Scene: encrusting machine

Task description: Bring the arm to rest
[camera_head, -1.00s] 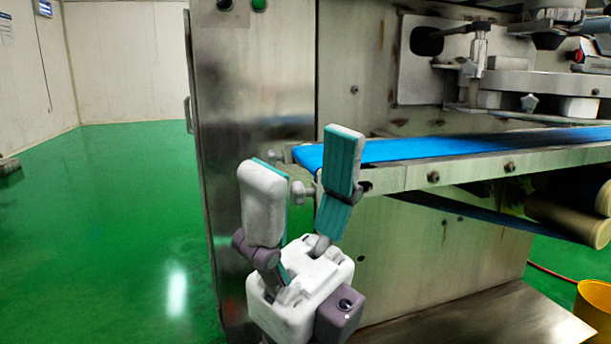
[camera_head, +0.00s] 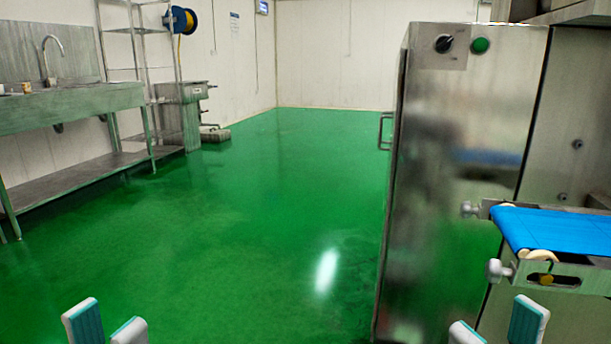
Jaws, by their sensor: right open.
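Only the fingertips of my two grippers show, at the bottom edge of the head view; the rest of both arms is out of frame. My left gripper (camera_head: 106,327) is at the lower left, its white and teal fingers apart with nothing between them. My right gripper (camera_head: 497,328) is at the lower right, in front of the steel machine and below the blue conveyor belt (camera_head: 565,232) in the picture. Its fingers are apart and empty. Neither gripper appears to touch anything.
The steel machine cabinet (camera_head: 455,180), with a knob and a green button, stands at the right. A sink table (camera_head: 75,104) and a shelf rack stand at the left. The green floor (camera_head: 225,230) between them is clear.

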